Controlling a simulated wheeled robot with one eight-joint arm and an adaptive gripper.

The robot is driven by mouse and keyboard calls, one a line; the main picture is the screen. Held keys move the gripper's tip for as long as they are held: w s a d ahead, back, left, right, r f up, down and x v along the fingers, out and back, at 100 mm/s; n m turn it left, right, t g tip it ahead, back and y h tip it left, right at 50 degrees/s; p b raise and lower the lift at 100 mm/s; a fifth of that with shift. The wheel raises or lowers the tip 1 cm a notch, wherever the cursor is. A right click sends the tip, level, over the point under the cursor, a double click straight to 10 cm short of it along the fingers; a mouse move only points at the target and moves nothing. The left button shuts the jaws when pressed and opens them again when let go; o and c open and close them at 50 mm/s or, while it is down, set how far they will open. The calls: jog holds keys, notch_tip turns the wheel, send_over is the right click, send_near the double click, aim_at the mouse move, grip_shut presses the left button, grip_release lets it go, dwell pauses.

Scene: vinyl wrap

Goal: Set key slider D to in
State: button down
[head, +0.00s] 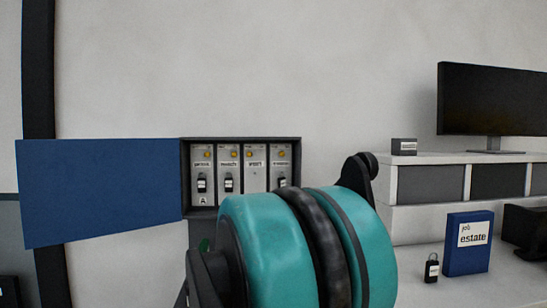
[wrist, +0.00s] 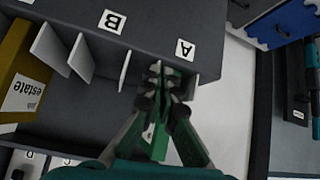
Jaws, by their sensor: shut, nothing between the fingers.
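In the head view an open key cabinet (head: 298,150) hangs on the wall with a row of pale slider panels. The leftmost panel (head: 203,165) bears a letter A; black key tags hang on the first, second and rightmost panels. The rightmost panel (head: 281,160) is probably slider D, but its letter is hidden behind my teal arm, so I cannot read its setting. My gripper (wrist: 160,75) shows in the wrist view, green and shut on nothing, in front of a dark shelf edge near a label A (wrist: 184,49). It is hidden in the head view.
The blue cabinet door (head: 100,190) stands open to the left. In the wrist view, a dark rack (wrist: 140,25) has pale dividers and a yellow box (wrist: 18,70). A blue box (head: 468,243) and a black padlock-like tag (head: 432,268) stand on the right counter, below a monitor (head: 495,100).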

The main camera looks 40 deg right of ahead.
jog(key=s+a+f+n+g, duration=0.2)
jog(key=s+a+f, duration=0.2)
jog(key=s, duration=0.1)
jog(key=n+g+h, duration=0.1)
jog(key=n+h, duration=0.4)
jog(key=h, duration=0.9)
send_near(279, 154)
jog(key=w+d, duration=0.2)
jog(key=shift+w+d+r, duration=0.1)
jog(key=shift+w+r, duration=0.2)
jog(key=shift+s+d, duration=0.6)
jog(key=shift+d, duration=0.3)
jog(key=shift+s+d, duration=0.3)
jog(key=shift+d, duration=0.25)
